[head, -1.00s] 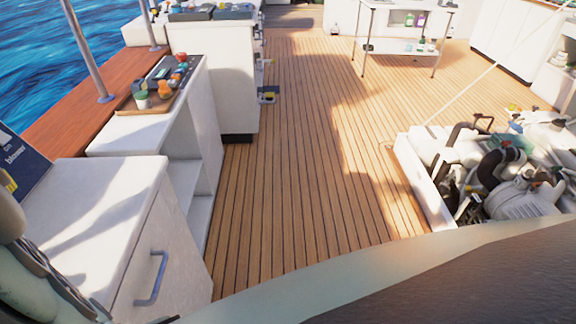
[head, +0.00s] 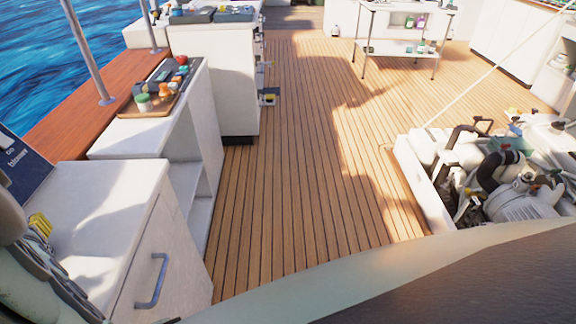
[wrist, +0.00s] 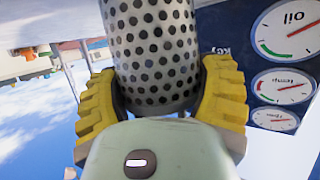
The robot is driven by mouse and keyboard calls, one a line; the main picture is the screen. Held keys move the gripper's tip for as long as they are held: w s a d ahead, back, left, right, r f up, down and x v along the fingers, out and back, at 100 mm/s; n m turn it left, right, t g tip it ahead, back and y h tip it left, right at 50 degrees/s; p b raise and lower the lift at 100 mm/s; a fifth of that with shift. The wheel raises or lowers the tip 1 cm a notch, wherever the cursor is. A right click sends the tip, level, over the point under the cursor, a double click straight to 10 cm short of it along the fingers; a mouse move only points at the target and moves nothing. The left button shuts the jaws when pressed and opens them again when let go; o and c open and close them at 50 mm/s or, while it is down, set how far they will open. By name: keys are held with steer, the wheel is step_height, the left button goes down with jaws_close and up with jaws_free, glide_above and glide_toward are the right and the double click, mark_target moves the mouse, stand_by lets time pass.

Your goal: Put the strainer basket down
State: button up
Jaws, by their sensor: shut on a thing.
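The strainer basket (wrist: 152,45) is a pale metal cylinder full of dark round holes, seen at the top middle of the wrist view. My gripper (wrist: 163,92) is shut on it, with a ribbed yellow pad on each side. The basket's far end runs out of the picture. The basket cannot be made out there. I cannot tell whether it touches a surface.
A dark blue panel (head: 20,165) stands at the left edge; a gauge panel (wrist: 268,70) is close beside the basket. A tray (head: 130,110) of small items sits farther back. The engine hatch (head: 425,185) is open at right. The deck (head: 300,170) between is clear.

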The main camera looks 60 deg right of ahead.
steer(key=shift+f, duration=0.15)
steer(key=o, duration=1.2)
